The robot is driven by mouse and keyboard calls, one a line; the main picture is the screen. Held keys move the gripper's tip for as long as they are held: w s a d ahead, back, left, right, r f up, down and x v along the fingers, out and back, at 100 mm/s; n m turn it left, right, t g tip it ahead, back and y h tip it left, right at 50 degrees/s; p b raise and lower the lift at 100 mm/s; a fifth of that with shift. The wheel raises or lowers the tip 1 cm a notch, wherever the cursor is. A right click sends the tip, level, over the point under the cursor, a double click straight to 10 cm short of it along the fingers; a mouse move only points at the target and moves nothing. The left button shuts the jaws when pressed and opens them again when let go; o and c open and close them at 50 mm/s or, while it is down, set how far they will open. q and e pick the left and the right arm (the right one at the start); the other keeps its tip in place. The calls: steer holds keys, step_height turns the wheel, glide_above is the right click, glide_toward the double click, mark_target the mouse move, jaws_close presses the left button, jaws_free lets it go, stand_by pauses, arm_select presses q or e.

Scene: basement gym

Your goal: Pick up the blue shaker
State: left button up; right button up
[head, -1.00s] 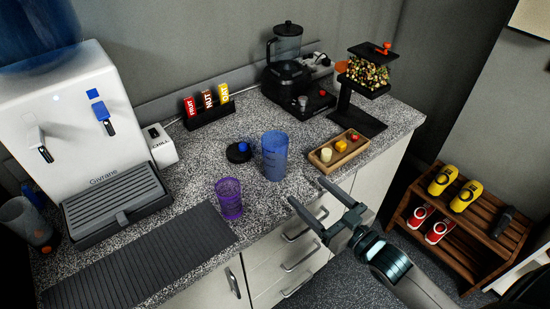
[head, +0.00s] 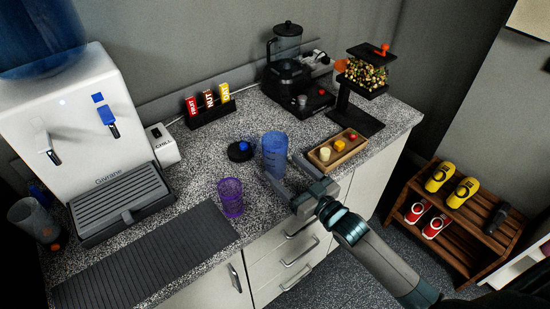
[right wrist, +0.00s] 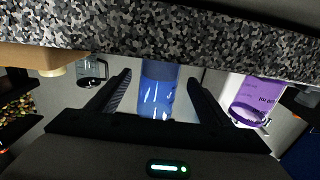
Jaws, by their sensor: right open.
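The blue shaker (head: 274,148) is a tall translucent cup standing upright on the speckled counter. My right gripper (head: 282,167) is open at the counter's front edge, its fingers pointing at the shaker's lower part. In the right wrist view, which is upside down, the shaker (right wrist: 158,92) shows between the two spread fingers (right wrist: 157,92). I cannot tell how far between them it stands, and I see no contact. My left gripper is not in view.
A purple cup (head: 230,198) stands left of the shaker and a black lid (head: 240,152) lies close behind. A wooden tray (head: 322,165) with small items is at the right. A water dispenser (head: 75,130) fills the left. A dark mat (head: 150,255) lies bare in front.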

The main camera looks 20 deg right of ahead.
mark_target(282, 167)
steer(key=shift+w, duration=0.1)
steer(key=shift+w+a+r+p, duration=0.15)
steer(key=shift+w+a+p, duration=0.1)
steer(key=shift+w+p, duration=0.35)
steer(key=p+x, duration=0.1)
steer(key=x, duration=0.2)
steer(key=shift+w+a+f, duration=0.15)
steer(key=shift+w+f, duration=0.05)
steer(key=shift+w, duration=0.2)
steer(key=c, duration=1.3)
